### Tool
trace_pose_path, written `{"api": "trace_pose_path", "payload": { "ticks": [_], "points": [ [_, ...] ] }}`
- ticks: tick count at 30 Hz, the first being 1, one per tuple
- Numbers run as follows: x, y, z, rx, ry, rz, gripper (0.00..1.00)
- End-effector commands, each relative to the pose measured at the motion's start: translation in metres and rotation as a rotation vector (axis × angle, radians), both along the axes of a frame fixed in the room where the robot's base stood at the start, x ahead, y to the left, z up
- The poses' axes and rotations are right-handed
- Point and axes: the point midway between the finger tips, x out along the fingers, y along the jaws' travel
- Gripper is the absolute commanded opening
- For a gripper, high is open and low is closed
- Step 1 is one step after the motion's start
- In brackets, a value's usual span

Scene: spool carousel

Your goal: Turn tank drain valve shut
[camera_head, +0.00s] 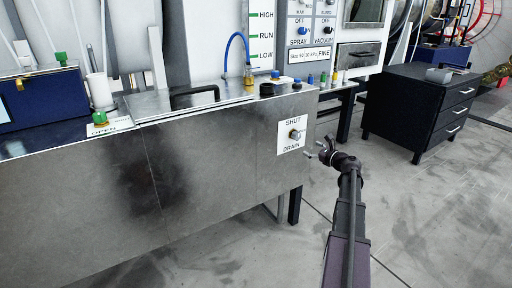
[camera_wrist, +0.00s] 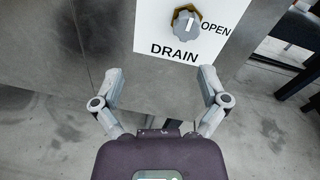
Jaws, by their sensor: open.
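The drain valve knob (camera_head: 295,134) sits on a white label plate (camera_head: 285,148) on the front of the steel tank (camera_head: 205,150). The plate reads SHUT above the knob and DRAIN below. In the wrist view the grey knob (camera_wrist: 187,27) has a brass-coloured part behind it and a short, roughly upright white mark. The word OPEN is to its right; SHUT is out of that view. My gripper (camera_head: 319,149) is open and empty, just right of the plate in the head view. In the wrist view its spread fingers (camera_wrist: 160,74) are below the knob and apart from it.
A black drawer cabinet (camera_head: 418,108) stands at the right, behind my arm. A dark table leg (camera_head: 295,205) is below the tank's right end. A green-capped valve (camera_head: 100,118) is on the tank top at left. The floor at right is clear.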

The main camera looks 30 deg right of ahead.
Motion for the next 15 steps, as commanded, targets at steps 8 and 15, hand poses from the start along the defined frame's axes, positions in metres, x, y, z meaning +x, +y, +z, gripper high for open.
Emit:
{"api": "trace_pose_path", "payload": {
  "ticks": [8,15],
  "points": [
    [0.009,0.039,0.012,-0.105,0.040,0.070,0.94],
    [0.015,0.071,0.019,-0.201,0.072,0.134,0.94]
  ]
}}
